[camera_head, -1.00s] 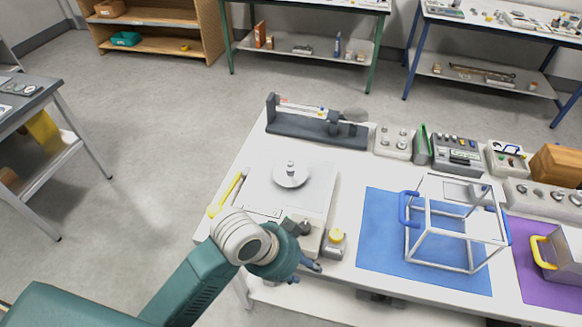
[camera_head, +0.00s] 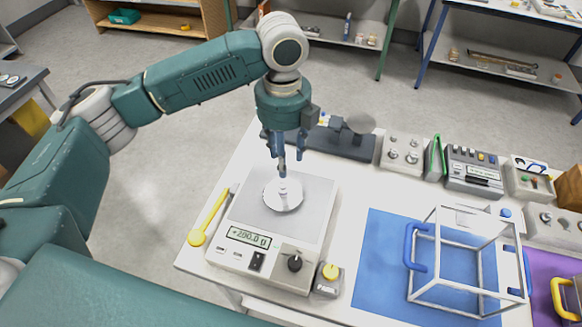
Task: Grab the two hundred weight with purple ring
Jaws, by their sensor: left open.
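A small silver weight (camera_head: 284,191) stands upright on the round pan (camera_head: 287,204) of the balance (camera_head: 247,253). A ring colour on it is too small to make out. The balance display reads about +200.0. My left gripper (camera_head: 289,158) points down right above the weight, with its fingers open. One fingertip overlaps the weight's top in the view, so I cannot tell whether they touch. My right gripper is not in view.
A yellow-handled tool (camera_head: 209,217) lies along the balance's left side. A clear frame (camera_head: 462,262) stands on a blue mat (camera_head: 375,287).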

